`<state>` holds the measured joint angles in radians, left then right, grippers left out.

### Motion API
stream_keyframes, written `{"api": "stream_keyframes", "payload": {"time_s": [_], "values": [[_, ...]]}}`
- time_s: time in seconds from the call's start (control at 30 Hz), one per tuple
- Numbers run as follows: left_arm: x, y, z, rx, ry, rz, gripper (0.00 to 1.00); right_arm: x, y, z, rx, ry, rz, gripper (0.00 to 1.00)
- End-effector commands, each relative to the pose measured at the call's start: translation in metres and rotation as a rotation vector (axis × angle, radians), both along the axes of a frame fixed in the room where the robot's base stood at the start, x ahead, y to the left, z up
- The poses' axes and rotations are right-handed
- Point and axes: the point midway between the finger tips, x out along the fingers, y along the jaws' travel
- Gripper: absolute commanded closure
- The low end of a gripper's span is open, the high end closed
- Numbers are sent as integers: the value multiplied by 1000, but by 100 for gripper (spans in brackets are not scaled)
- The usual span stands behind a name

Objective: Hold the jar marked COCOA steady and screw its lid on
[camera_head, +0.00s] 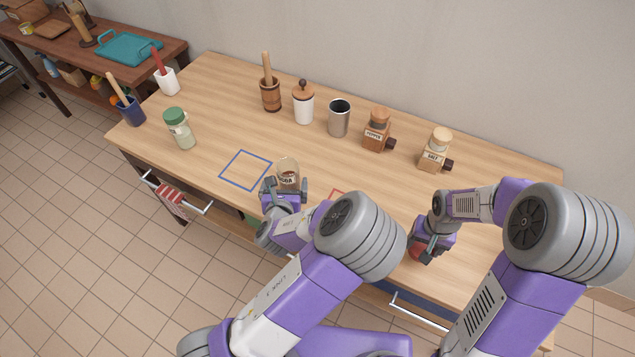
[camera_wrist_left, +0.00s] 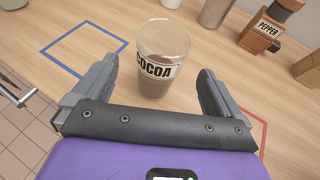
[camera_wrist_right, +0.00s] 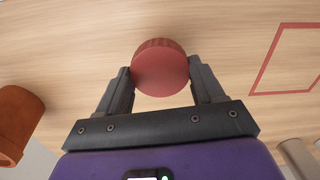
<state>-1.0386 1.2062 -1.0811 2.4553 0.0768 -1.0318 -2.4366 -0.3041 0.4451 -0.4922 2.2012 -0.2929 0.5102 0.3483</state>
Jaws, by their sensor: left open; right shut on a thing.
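The clear glass jar marked COCOA (camera_head: 288,170) stands upright and lidless on the table, with brown powder inside; it also shows in the left wrist view (camera_wrist_left: 160,48). My left gripper (camera_head: 286,186) is open, its fingers on either side of the jar with gaps visible in the wrist view (camera_wrist_left: 155,82). A round red lid (camera_wrist_right: 159,66) is between the fingertips of my right gripper (camera_wrist_right: 160,80), which is shut on it. In the head view the right gripper (camera_head: 430,240) is near the table's front edge, right of the jar, with the lid (camera_head: 415,252) partly hidden.
A blue square outline (camera_head: 245,170) lies left of the jar, and a red one (camera_wrist_right: 285,60) lies to its right, partly hidden by my arm.

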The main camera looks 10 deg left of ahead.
Motion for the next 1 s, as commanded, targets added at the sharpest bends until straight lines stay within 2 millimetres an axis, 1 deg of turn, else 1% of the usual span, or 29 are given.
{"api": "stream_keyframes", "payload": {"time_s": [0.03,0.13,0.5,0.57,0.8,0.9,1.0], "values": [[6,1,-3,-1,1,1,1,0,0,-2,0,0,0,62],[11,1,-5,0,1,-1,1,0,0,-2,0,0,0,62],[15,1,-6,0,0,-1,1,0,0,-3,0,0,0,62],[21,2,-8,-1,0,-1,1,0,0,-5,0,0,0,62],[53,3,-21,-2,0,0,1,0,0,-13,0,0,0,62],[60,4,-23,-1,1,0,1,0,0,-14,0,0,0,62],[61,4,-24,0,1,0,1,0,0,-14,0,0,0,62]]}}
